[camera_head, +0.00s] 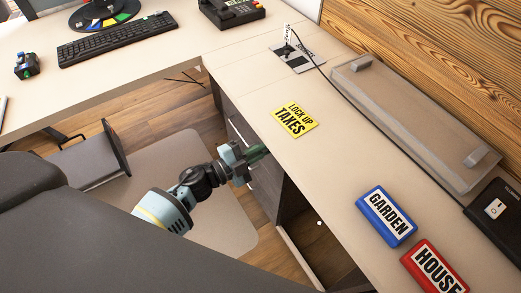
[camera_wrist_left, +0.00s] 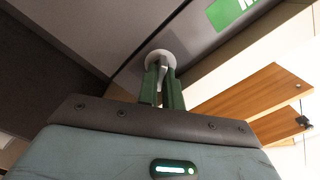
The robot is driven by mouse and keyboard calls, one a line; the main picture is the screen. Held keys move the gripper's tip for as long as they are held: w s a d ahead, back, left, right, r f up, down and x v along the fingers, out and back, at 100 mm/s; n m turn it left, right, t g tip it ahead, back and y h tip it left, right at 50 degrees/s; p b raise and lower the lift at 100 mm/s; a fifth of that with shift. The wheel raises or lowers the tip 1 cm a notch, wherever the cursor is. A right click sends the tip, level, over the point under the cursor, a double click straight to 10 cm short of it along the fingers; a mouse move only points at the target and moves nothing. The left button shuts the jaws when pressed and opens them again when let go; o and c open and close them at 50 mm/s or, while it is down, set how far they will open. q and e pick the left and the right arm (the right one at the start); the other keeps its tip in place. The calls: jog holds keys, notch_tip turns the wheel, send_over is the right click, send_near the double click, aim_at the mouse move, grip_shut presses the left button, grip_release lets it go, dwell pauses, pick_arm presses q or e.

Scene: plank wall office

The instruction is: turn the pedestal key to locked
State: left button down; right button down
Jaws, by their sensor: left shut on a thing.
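The grey pedestal (camera_head: 265,182) with drawers stands under the desk's edge. My left gripper (camera_head: 255,153) reaches its front from the left. In the left wrist view, the green fingers (camera_wrist_left: 162,88) are shut on the key (camera_wrist_left: 162,66), a thin grey piece in front of the round pale lock (camera_wrist_left: 153,54) on the pedestal's face. The key appears roughly upright in that view, but its exact turn is hard to read because the fingers cover much of it. In the head view the key is hidden by the gripper. My right gripper is in neither view.
The desk (camera_head: 240,84) overhangs the pedestal.

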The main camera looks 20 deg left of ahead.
pick_arm(q)
jog(key=shift+f+m+b, duration=0.15)
jog(key=shift+m+b, duration=0.9)
jog(key=shift+m, duration=2.25)
jog(key=c, duration=1.6)
grip_release()
jog(key=shift+o, duration=0.2)
jog(key=shift+s, duration=0.15)
jog(key=v, duration=0.7)
jog(key=shift+s+a, duration=0.25)
